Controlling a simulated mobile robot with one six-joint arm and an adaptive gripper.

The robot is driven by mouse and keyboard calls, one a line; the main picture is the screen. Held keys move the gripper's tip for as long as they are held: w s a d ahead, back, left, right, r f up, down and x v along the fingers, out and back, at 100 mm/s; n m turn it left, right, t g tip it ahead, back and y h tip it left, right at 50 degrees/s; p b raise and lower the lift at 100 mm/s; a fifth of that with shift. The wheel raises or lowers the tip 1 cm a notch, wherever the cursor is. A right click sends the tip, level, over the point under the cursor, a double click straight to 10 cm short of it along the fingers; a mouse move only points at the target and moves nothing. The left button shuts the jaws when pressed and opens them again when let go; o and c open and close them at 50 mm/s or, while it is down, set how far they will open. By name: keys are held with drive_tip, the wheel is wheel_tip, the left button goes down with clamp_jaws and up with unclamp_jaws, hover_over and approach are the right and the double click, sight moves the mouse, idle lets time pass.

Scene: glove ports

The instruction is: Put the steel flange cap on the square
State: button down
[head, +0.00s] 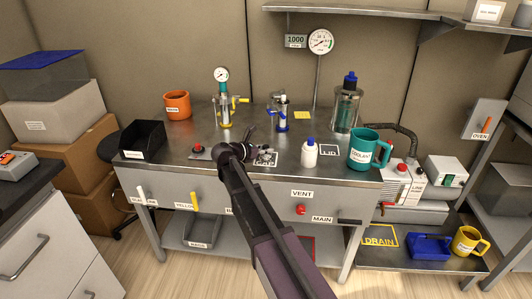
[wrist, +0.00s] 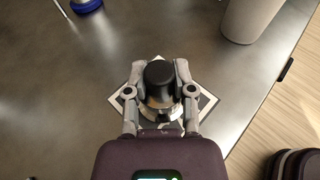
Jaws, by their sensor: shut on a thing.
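The steel flange cap (wrist: 160,101), with a black knob on top, sits between my gripper's fingers in the wrist view. My gripper (wrist: 159,75) is shut on it. Directly below or under the cap is a dark square with a white outline (wrist: 206,101), turned like a diamond in this view; the cap and fingers cover its middle. I cannot tell whether the cap touches it. In the head view my gripper (head: 256,146) is over the middle of the steel bench, with the labelled square (head: 270,161) partly hidden behind my arm. The cap is hard to make out there.
A white bottle (head: 309,154) and the LID square (head: 330,151) are to the right, then a teal coolant jug (head: 364,149). A blue-based fitting (head: 281,116) and a gauge pump (head: 224,105) stand behind. A red button (head: 198,149) is to the left.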

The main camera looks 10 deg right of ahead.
drive_tip(key=shift+f, duration=0.2)
drive_tip(key=shift+c, duration=2.3)
unclamp_jaws()
drive_tip(key=shift+r, duration=0.1)
drive_tip(key=shift+r, duration=0.1)
drive_tip(key=shift+a+r, duration=0.1)
drive_tip(key=shift+a, duration=0.05)
drive_tip(key=p+v, duration=0.3)
drive_tip(key=v, duration=0.8)
drive_tip(key=shift+s+a+p, duration=0.2)
drive_tip(key=shift+a+p, duration=0.1)
drive_tip(key=shift+d, duration=0.1)
